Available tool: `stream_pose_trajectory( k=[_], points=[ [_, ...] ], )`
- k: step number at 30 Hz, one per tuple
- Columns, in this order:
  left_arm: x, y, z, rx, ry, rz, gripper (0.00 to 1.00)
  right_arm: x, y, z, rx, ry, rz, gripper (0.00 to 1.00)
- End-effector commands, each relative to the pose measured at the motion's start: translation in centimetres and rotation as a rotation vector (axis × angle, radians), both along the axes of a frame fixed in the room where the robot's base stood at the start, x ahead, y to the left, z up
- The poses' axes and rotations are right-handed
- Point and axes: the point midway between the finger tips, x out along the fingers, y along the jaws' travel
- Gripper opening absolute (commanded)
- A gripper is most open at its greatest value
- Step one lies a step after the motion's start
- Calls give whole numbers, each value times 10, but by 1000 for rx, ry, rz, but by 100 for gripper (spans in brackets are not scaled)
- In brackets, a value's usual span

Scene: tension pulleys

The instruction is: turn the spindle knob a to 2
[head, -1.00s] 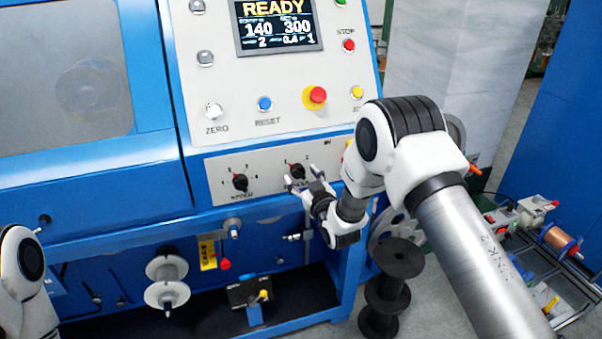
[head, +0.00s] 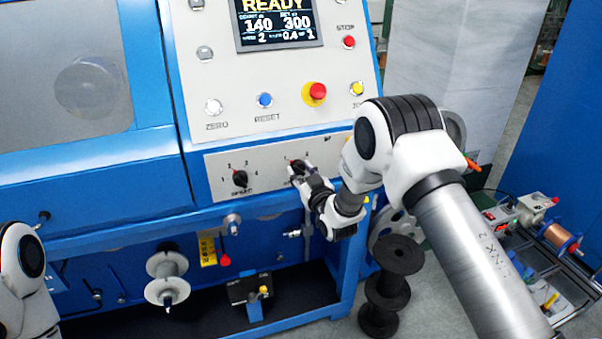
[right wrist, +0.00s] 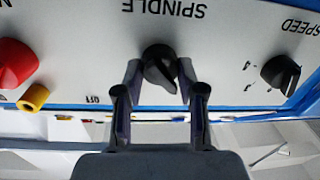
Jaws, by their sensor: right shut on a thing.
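The spindle knob (head: 297,166) is a black rotary knob on the light panel below the buttons. It also shows in the right wrist view (right wrist: 159,66), under an upside-down SPINDLE label, with its ridge slanted toward the picture's lower right. My right gripper (head: 299,174) is at this knob, with one finger on each side of it in the right wrist view (right wrist: 158,82), and is shut on it. In the head view the fingers cover part of the knob and its label. Of my left arm only a link shows at the lower left; its gripper is out of view.
The similar black speed knob (head: 240,179) sits left of the spindle knob. Above are a red emergency button (head: 315,93), a blue reset button (head: 265,102) and the READY display (head: 278,25). Black spools (head: 398,257) stand at the lower right.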

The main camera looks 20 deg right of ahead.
Motion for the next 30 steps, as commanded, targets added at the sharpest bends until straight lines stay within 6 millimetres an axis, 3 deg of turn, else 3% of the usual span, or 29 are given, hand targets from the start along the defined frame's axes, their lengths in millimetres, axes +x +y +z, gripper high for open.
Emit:
stream_pose_trajectory(
  k=[8, 30],
  points=[
    [0, 0, -16, 0, 0, 0, 59, 0, -1, -3, 173, -2, -1, 4],
    [0, 0, -60, 0, 0, 0, 59, 0, -2, -4, 868, -2, 0, 4]
  ],
)
